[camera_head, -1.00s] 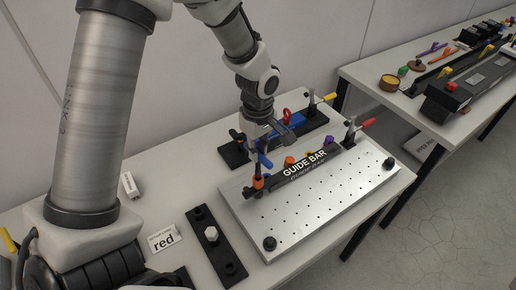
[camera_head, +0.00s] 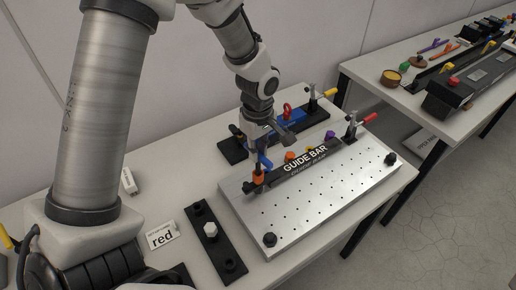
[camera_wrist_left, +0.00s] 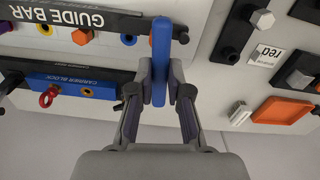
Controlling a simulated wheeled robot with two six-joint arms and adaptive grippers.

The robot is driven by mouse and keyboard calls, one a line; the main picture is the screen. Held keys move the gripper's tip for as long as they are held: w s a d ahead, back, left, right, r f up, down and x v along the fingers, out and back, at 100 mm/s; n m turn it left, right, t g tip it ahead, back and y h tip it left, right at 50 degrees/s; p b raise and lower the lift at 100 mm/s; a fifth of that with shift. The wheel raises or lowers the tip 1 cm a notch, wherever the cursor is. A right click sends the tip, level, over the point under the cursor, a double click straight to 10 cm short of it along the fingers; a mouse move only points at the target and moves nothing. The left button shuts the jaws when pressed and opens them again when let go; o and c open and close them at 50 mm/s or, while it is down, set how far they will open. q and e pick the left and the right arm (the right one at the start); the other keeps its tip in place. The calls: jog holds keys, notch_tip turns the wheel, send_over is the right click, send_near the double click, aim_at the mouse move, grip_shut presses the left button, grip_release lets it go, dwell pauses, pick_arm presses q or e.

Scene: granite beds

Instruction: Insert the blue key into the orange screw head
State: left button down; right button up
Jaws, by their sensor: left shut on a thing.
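My left gripper (camera_head: 266,138) is shut on the blue key (camera_head: 265,161) near the left end of the guide bar. In the left wrist view the gripper (camera_wrist_left: 160,82) has its fingers on both sides of the key's long blue handle (camera_wrist_left: 161,50). An orange piece (camera_head: 258,176) shows just below the key in the head view; it is too small to tell whether the key touches or enters it. Another orange screw head (camera_head: 290,157) is behind the guide bar, and an orange hexagonal head (camera_wrist_left: 82,36) shows beside the bar in the wrist view. The key's tip is hidden. My right gripper is not in view.
The guide bar (camera_head: 306,160) stands along the perforated metal plate (camera_head: 320,205). The blue carrier block (camera_head: 308,124) lies behind it, with clamps close by. A "red" card (camera_head: 162,237) and a black strip (camera_head: 215,245) lie left of the plate. The plate's front is clear.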

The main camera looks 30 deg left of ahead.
pick_arm(q)
jog(key=shift+f, duration=0.35)
jog(key=c, duration=1)
grip_release()
jog(key=shift+c, duration=0.2)
jog(key=shift+r, duration=0.1)
notch_tip(320, 180, up, 5)
jog(key=p, duration=0.4)
jog(key=shift+r, duration=0.1)
notch_tip(320, 180, up, 12)
